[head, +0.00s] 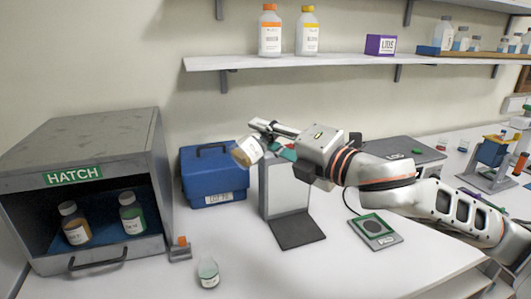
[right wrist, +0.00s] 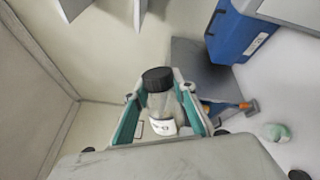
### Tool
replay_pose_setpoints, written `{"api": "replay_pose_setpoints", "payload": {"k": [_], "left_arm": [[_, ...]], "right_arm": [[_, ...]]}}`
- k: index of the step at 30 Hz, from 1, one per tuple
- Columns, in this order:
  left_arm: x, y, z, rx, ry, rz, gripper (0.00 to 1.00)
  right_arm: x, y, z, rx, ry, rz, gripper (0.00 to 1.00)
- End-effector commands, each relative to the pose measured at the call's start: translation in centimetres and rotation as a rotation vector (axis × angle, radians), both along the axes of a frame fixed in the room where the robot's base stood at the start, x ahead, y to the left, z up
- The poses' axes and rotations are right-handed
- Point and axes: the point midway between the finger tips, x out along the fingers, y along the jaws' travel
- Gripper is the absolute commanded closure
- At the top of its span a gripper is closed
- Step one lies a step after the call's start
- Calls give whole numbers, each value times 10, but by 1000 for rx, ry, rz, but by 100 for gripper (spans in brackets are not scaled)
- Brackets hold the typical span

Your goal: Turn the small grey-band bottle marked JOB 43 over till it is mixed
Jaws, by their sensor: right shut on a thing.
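My right gripper (head: 268,141) comes in from the right in the head view and is shut on a small bottle (head: 247,153). The bottle is held well above the bench, tilted, with an amber tint and a pale label. In the right wrist view the bottle (right wrist: 161,107) sits between the teal-lined fingers, with its black cap towards the far end and a white label too small to read. I cannot make out a JOB number or a grey band on it. My left gripper is not in view.
A small bottle (head: 208,273) stands on the front bench. A blue case (head: 213,176), an upright white panel (head: 286,188) and a green-edged device (head: 375,228) stand near the arm.

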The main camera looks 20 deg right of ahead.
Motion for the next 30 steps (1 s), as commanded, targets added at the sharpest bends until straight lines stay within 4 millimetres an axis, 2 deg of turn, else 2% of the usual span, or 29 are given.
{"api": "replay_pose_setpoints", "payload": {"k": [8, 18, 21, 30], "left_arm": [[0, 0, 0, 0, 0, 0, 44], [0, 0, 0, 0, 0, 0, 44], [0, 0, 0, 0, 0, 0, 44], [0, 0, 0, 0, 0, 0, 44]], "right_arm": [[0, 0, 1, 21, 9, 0, 99], [0, 1, 1, 453, 232, 1, 99], [0, 0, 1, 519, 266, -1, 99], [0, 0, 1, 538, 276, -1, 99]]}}
